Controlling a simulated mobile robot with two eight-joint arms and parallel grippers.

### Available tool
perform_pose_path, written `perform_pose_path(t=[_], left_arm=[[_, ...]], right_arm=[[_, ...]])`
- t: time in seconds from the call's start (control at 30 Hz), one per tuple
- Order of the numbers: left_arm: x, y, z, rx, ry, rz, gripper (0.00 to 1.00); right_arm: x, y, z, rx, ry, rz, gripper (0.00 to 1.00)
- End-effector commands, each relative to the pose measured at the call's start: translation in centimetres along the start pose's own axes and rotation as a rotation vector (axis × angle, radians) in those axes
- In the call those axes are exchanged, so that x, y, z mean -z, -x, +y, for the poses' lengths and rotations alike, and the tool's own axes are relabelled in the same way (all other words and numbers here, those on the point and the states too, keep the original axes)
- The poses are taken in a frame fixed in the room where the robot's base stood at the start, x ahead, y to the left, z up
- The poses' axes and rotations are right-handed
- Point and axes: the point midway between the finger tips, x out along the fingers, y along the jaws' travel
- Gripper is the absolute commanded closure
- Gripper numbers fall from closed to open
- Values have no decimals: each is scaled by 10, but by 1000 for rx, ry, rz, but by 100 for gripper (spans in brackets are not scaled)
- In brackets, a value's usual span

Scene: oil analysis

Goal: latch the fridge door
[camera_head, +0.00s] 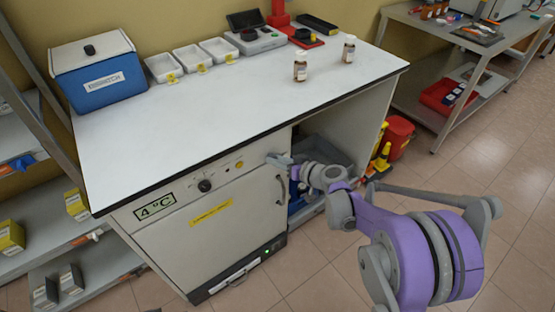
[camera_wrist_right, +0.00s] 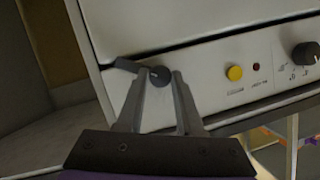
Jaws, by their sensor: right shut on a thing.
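The fridge (camera_head: 215,225) is a white under-bench unit with a "4 °C" label, and its door looks closed, flush with the front. A vertical handle (camera_head: 281,190) is on the door's right side. In the right wrist view, a small dark latch (camera_wrist_right: 159,76) with a round pivot and a short lever sits on the pale panel (camera_wrist_right: 210,80) near the door seam. My right gripper (camera_head: 274,159) reaches the panel's right end from the right. Its fingers (camera_wrist_right: 158,84) are shut on the latch. My left gripper is in neither view.
The panel has a black knob (camera_head: 205,185) and a yellow button (camera_wrist_right: 234,72). The white worktop (camera_head: 230,110) overhangs the fridge. A blue box (camera_head: 100,75), white trays and two small bottles stand on it. Open floor (camera_head: 330,280) lies in front.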

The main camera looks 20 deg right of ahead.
Motion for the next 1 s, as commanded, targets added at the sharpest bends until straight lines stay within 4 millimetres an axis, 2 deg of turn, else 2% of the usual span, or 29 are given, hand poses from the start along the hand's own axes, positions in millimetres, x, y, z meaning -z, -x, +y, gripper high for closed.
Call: perform_pose_path(t=[0.7,1.0], left_arm=[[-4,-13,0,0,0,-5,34],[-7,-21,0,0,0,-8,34]], right_arm=[[-4,-1,6,252,-624,24,100],[-5,-2,6,332,-819,31,100]])
